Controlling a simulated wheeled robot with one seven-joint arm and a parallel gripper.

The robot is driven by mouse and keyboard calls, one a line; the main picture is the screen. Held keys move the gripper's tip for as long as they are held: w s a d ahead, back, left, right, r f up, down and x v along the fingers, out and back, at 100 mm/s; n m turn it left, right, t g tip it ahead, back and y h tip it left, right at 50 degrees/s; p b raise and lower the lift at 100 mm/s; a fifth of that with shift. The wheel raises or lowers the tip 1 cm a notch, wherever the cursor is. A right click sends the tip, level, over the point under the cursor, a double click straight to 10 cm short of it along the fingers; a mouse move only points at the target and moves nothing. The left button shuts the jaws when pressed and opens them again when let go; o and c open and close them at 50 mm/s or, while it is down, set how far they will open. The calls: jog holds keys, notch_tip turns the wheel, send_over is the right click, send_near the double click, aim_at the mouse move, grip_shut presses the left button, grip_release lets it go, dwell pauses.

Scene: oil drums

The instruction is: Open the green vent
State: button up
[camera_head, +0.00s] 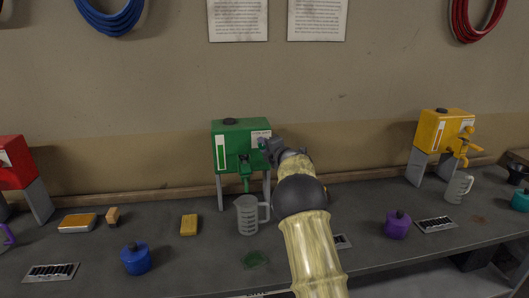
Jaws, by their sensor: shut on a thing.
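The green drum (226,136) stands on legs on the workbench, left of the middle of the view. Its green tap (245,177) hangs from the front, above a clear measuring jug (247,216). The fingertips are small and partly hidden, so the vent's exact angle cannot be told.
A red drum (8,165) stands at the left edge and a yellow drum (440,132) at the right, with another jug (459,188).

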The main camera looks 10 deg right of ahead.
jog(key=shift+n+g+h, duration=0.4)
jog(key=shift+n+h, duration=0.1)
jog(key=shift+n, duration=0.6)
jog(key=shift+a+n+g+h, duration=0.1)
jog(key=shift+n+g+h, duration=0.45)
jog(key=shift+n, duration=0.75)
jog(key=o, duration=1)
jog(key=shift+c, duration=0.2)
jog(key=shift+s+r, duration=0.1)
